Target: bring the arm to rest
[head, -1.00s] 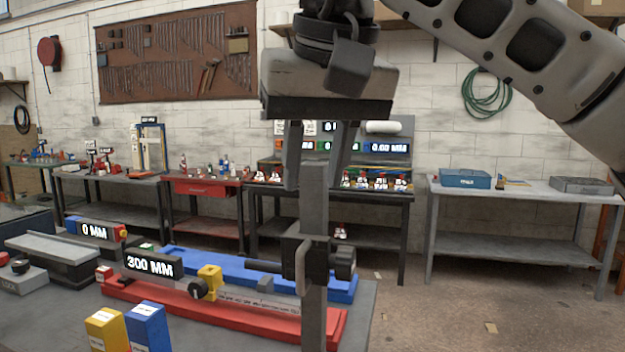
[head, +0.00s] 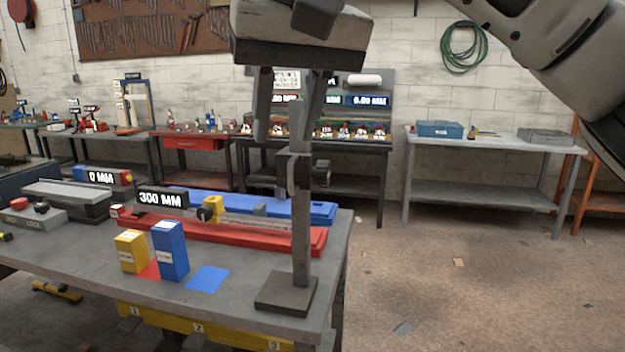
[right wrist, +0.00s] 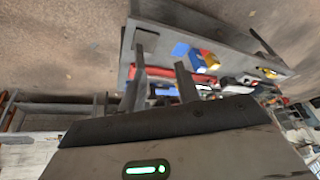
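My right gripper (head: 288,138) hangs at the upper middle of the head view, fingers pointing down and apart. No object shows between them. It appears in front of the top of a grey post stand (head: 302,240) on the workbench (head: 240,270); whether they touch cannot be told. In the right wrist view the fingers (right wrist: 160,68) are also spread, with the bench beyond. My right forearm crosses the upper right corner of the head view. My left gripper is not in view.
A yellow block (head: 131,251) and a blue block (head: 170,250) stand near a blue square (head: 207,279). Behind them lie a red rail (head: 250,238) and a blue rail (head: 320,212). The floor (head: 450,290) on the right is mostly open.

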